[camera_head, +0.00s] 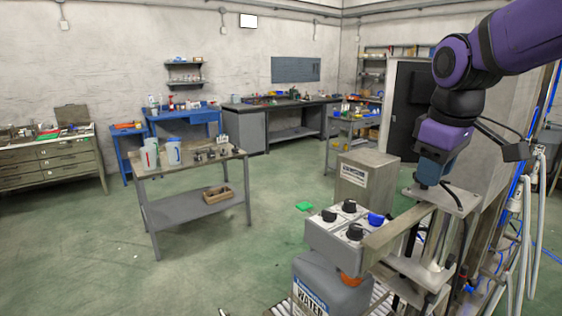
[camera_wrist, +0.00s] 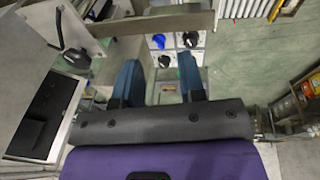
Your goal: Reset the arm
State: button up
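My purple arm comes in from the upper right in the head view and bends downward. My gripper (camera_head: 431,178) hangs at its end, fingers pointing down, just above a metal fixture (camera_head: 455,201) with a flat plate. In the wrist view my gripper (camera_wrist: 160,72) shows two blue fingers standing well apart with nothing held between them. Beyond the fingers is a pale box with several black knobs and a blue one (camera_wrist: 158,41); this knob box (camera_head: 340,240) also shows in the head view, left of the gripper. Whether the fingertips touch the fixture, I cannot tell.
A grey water container (camera_head: 325,283) stands below the knob box. A wooden beam (camera_head: 396,234) runs beside it. White pipes and blue hoses (camera_head: 527,220) stand at the right. A grey worktable (camera_head: 190,208) stands to the left, with open green floor (camera_head: 265,265) between.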

jog(key=s+d+m+t, duration=0.1)
jog(key=s+m, duration=0.2)
jog(key=s, duration=0.5)
jog(key=s+d+f+m+t, duration=0.1)
jog(key=s+d+m+t, duration=0.1)
jog(key=s+m, duration=0.2)
jog(key=s, duration=0.3)
jog(key=shift+s+d+f, duration=0.2)
jog(key=shift+s+d, duration=0.05)
jog(key=shift+s, duration=0.15)
